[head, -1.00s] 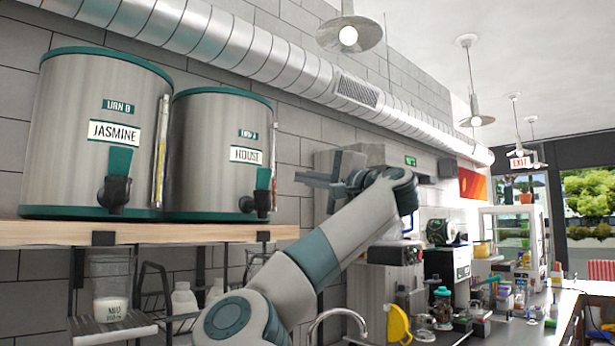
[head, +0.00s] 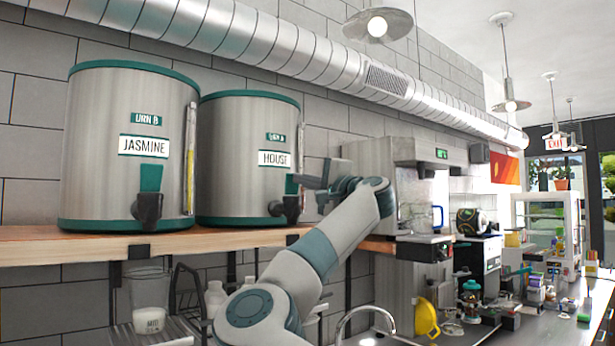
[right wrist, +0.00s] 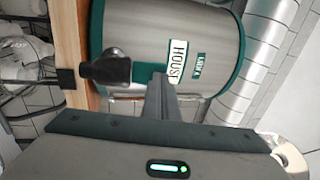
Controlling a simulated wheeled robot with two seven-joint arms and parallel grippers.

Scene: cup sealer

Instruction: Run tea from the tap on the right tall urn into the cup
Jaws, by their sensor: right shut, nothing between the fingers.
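The right tall urn (head: 247,150), labelled HOUSE, stands on a wooden shelf. Its black tap (head: 286,207) has a teal lever (head: 292,184), partly hidden by my right gripper in the head view. My right gripper (head: 299,180) is shut and empty, its fingertips at the lever. In the right wrist view, the fingers (right wrist: 158,88) reach to the teal lever (right wrist: 143,73) beside the black tap (right wrist: 105,71); I cannot tell whether they touch. A clear cup (head: 150,288) with white contents low in it stands on a slatted rack below the left urn. My left gripper is out of view.
The left urn (head: 120,140), labelled JASMINE, stands beside the right one. The wooden shelf (head: 60,247) carries both. White bottles (head: 215,297) and a curved metal faucet (head: 365,312) are below. Machines and small items fill the counter at right.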

